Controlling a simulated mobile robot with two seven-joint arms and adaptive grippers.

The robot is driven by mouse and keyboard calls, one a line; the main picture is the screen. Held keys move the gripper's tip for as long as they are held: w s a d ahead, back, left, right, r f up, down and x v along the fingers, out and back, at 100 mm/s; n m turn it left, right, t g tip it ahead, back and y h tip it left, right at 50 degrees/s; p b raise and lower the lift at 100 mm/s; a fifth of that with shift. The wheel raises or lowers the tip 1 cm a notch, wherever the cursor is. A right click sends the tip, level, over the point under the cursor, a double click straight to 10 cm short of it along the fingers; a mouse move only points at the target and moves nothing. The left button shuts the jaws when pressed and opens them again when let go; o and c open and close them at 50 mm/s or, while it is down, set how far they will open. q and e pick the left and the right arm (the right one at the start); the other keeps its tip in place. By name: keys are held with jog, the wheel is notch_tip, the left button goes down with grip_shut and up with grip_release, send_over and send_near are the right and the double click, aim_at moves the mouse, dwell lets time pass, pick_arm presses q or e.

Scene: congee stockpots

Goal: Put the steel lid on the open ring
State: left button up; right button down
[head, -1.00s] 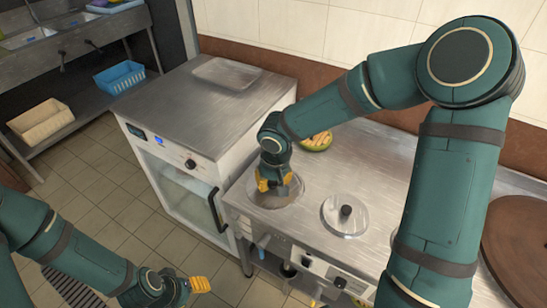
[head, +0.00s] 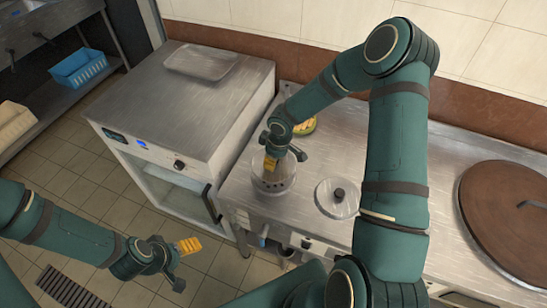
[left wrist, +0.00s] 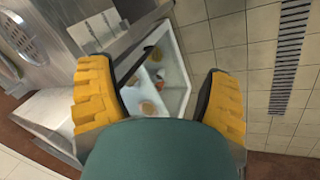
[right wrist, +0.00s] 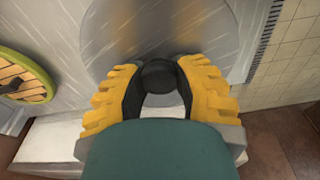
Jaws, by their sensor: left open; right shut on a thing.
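My right gripper (head: 284,160) is shut on the black knob (right wrist: 159,78) of a steel lid (right wrist: 205,25), which fills much of the right wrist view. In the head view it is over the left ring (head: 273,186) in the steel counter. The fingers partly hide that spot, and I cannot tell whether the lid touches the ring. A second steel lid (head: 326,201) with a black knob lies flat on the counter to the right. My left gripper (head: 184,263) is open and empty over the floor, in front of the white cabinet.
A white cabinet (head: 150,155) with a steel top stands left of the counter. A round brown cover (head: 505,225) lies at the right. A green-rimmed round thing (head: 306,127) sits behind my right gripper. A blue basket (head: 78,68) is on the left shelf.

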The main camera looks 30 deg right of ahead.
jog(key=shift+f+b, duration=1.5)
jog(key=shift+f, duration=0.85)
jog(key=shift+b, duration=0.3)
jog(key=shift+f+b, duration=0.55)
jog(key=shift+f, duration=0.05)
jog(key=c, duration=1)
grip_release()
